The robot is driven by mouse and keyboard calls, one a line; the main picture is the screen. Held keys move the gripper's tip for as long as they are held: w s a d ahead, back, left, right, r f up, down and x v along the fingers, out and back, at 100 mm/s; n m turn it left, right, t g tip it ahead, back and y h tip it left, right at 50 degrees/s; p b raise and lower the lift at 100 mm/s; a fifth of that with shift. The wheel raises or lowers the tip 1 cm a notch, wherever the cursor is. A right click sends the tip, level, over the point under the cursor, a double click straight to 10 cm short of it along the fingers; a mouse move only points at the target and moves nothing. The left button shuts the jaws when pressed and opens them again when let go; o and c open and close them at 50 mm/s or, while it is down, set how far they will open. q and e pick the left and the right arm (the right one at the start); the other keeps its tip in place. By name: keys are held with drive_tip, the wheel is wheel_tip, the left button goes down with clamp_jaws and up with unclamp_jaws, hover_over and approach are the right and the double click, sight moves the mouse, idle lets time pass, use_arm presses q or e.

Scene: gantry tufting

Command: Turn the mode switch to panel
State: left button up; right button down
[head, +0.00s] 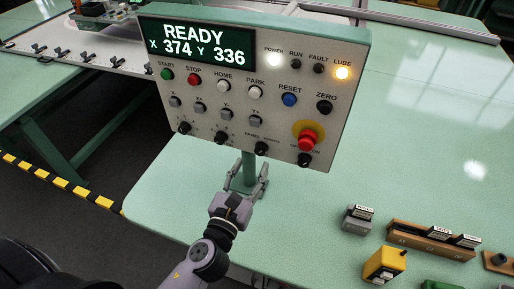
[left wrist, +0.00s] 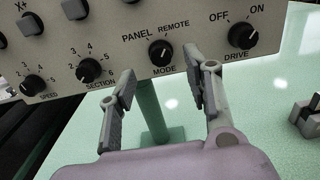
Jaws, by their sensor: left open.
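The mode switch (left wrist: 160,53) is a black round knob on the lower edge of the control panel, with PANEL printed at its upper left and REMOTE at its upper right. I cannot tell for sure which label its pointer faces. In the head view the mode switch (head: 261,148) is third in the bottom row of knobs. My left gripper (head: 245,180) is open and empty below the panel, near its post. In the left wrist view the fingers of my left gripper (left wrist: 160,80) stand apart, below and to either side of the knob, not gripping it. My right gripper is not in view.
The section knob (left wrist: 89,71) and drive knob (left wrist: 242,36) flank the mode switch. A red emergency button (head: 308,138) sits above right. The panel's green post (left wrist: 150,105) stands behind the fingers. A yellow block (head: 384,265) and wooden rack (head: 430,240) lie on the green table.

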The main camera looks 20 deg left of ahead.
sight(259, 152)
use_arm(q)
drive_tip(key=w+p, duration=0.1)
drive_tip(key=w, duration=0.4)
drive_tip(key=shift+w+d, duration=0.15)
drive_tip(key=shift+c, duration=0.5)
clamp_jaws()
